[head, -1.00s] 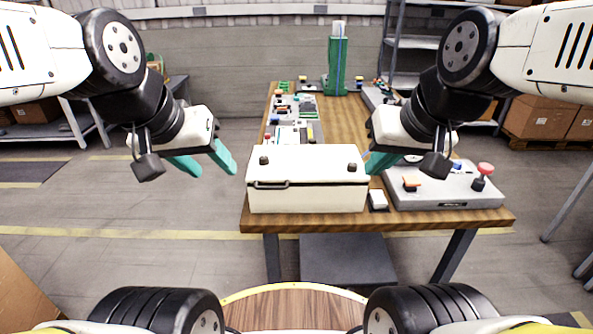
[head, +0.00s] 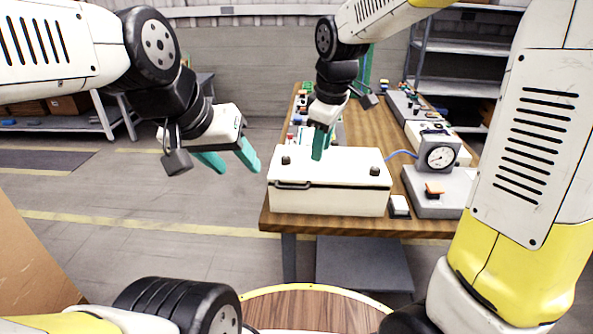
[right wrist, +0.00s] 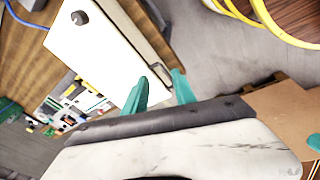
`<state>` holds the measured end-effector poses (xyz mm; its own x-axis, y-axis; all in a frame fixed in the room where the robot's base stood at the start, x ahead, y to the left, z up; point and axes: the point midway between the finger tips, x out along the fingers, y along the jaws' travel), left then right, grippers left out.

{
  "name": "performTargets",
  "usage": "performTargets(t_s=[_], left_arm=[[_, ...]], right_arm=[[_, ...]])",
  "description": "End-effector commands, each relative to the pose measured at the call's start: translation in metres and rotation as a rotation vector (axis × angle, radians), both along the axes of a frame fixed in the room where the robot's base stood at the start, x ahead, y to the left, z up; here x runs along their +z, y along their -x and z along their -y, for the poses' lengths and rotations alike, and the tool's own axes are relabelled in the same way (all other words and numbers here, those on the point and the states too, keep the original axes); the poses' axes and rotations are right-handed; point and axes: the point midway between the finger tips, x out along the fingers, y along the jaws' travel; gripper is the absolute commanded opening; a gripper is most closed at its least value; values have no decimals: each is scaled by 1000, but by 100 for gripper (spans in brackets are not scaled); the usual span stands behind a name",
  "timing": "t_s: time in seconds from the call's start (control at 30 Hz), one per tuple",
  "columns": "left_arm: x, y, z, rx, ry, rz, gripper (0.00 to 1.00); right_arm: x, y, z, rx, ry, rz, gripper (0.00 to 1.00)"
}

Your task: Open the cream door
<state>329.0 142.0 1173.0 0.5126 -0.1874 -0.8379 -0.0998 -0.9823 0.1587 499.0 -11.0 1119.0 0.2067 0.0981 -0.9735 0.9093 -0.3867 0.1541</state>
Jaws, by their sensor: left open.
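The cream box (head: 330,197) stands closed at the front of the wooden table in the head view. Its cream door is the flat top panel (head: 335,165), with two dark knobs and a dark handle (head: 293,185) at the front left. The panel and handle (right wrist: 158,72) also show in the right wrist view. My right gripper (head: 319,152) is above the panel's back edge in the head view; its teal fingers are apart and empty in the right wrist view (right wrist: 161,78). Whether they touch the box I cannot tell. My left gripper (head: 233,168) is open and empty, left of the box.
A gauge on a grey base (head: 437,185) with an orange switch stands right of the box, a blue cable beside it. A small white-topped switch (head: 399,205) sits between them. Coloured parts lie behind the box. The floor left of the table is clear.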

Motion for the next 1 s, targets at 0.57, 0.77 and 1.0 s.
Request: performTargets(t_s=[0.57, 0.77, 1.0], left_arm=[[0, 0, 0, 0, 0, 0, 50], [0, 0, 0, 0, 0, 0, 50], [0, 0, 0, 0, 0, 0, 50]], right_arm=[[-86, -39, -73, 395, 167, -55, 33], [-118, -43, -73, 394, 167, -56, 33], [-139, -47, -73, 393, 165, -53, 33]])
